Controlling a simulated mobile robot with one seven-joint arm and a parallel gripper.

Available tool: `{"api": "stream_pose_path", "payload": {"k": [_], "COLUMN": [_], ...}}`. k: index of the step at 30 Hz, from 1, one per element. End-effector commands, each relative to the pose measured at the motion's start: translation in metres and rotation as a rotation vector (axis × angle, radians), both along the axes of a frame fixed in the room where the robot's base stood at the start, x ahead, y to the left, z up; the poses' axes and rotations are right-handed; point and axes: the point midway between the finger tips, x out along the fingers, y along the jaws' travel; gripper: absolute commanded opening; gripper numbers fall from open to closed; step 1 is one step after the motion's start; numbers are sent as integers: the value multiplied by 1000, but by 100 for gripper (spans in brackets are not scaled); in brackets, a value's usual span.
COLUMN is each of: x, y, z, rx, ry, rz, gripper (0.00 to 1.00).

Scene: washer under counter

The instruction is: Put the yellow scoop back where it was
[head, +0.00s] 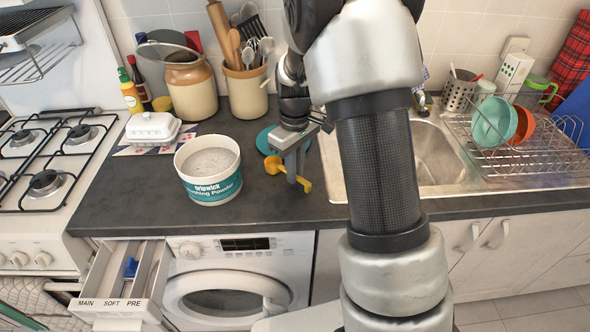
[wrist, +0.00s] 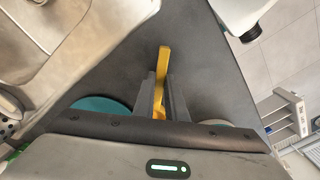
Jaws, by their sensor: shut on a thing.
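The yellow scoop (head: 303,184) is held between the fingers of my gripper (head: 293,178), low over the counter. Its bowl shows left of the fingers and its end sticks out to their right. In the wrist view a yellow length of the scoop (wrist: 163,60) extends beyond the gripper (wrist: 164,95); the rest is hidden by the fingers. I cannot tell whether the scoop touches the counter. The open white tub of washing powder (head: 214,191) stands to the left of the gripper. A teal lid (head: 266,140) lies flat behind the gripper, partly covered by it.
The washer drawer (head: 118,309) is pulled out below the counter edge, with a blue piece (head: 131,267) inside. A white butter dish (head: 153,127) stands left of the tub. The sink (head: 435,155) and dish rack (head: 530,150) are to the right. Jars and utensils stand along the wall.

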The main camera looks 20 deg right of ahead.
Motion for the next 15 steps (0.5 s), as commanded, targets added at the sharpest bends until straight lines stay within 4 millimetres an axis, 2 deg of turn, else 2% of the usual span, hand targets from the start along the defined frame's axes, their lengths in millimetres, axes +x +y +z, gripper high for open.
{"api": "stream_pose_path", "payload": {"k": [3, 4, 7, 15], "x": [0, 0, 0, 0], "y": [0, 0, 0, 0], "z": [-5, -3, -3, -2], "rx": [0, 0, 0, 0], "ry": [0, 0, 0, 0], "rz": [0, 0, 0, 0], "gripper": [0, 15, 30, 30]}}
